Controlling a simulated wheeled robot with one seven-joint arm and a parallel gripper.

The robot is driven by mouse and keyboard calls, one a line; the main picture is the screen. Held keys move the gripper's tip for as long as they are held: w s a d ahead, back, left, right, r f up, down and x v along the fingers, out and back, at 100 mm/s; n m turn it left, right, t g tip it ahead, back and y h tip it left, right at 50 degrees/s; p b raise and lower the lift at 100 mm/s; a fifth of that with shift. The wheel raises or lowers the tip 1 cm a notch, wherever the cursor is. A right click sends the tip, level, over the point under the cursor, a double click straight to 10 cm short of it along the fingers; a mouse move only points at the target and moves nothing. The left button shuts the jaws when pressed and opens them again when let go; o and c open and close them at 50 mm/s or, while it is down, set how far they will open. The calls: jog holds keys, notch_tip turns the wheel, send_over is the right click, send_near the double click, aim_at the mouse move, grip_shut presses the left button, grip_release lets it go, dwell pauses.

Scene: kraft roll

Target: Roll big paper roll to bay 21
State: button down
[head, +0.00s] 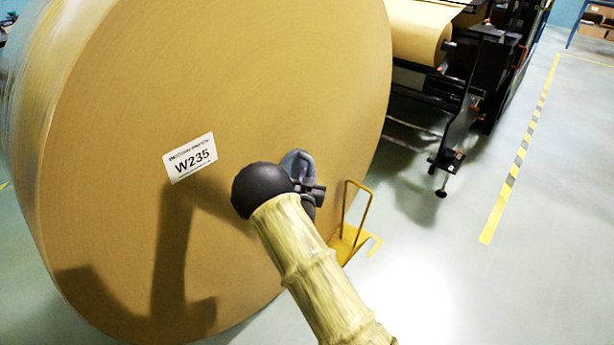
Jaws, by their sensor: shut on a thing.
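The big brown paper roll (130,110) stands on its curved side and fills the left and middle of the head view. Its flat face is towards me. A white label (190,157) on it reads W235. My gripper (303,178) is in front of the right part of the face, partly hidden by my arm's dark joint. It appears shut on a small blue-grey piece (297,161) at the roll's face. Whether that piece is fixed to the roll is unclear. No bay 21 marking can be read.
A yellow bracket with a loop handle (357,206) stands on the floor by the roll's lower right edge. A dark machine (480,75) with a smaller paper roll (415,30) is behind. The floor at right is clear, crossed by a striped yellow line (517,160).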

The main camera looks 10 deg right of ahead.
jog(key=shift+d+f+h, duration=0.1)
jog(key=shift+d+h, duration=0.2)
jog(key=shift+d, duration=0.7)
jog(key=c, duration=1.3)
grip_release()
jog(key=shift+d, duration=0.15)
jog(key=shift+a, duration=0.4)
jog(key=shift+d, duration=0.1)
jog(key=v, duration=2)
jog(key=shift+b, duration=0.35)
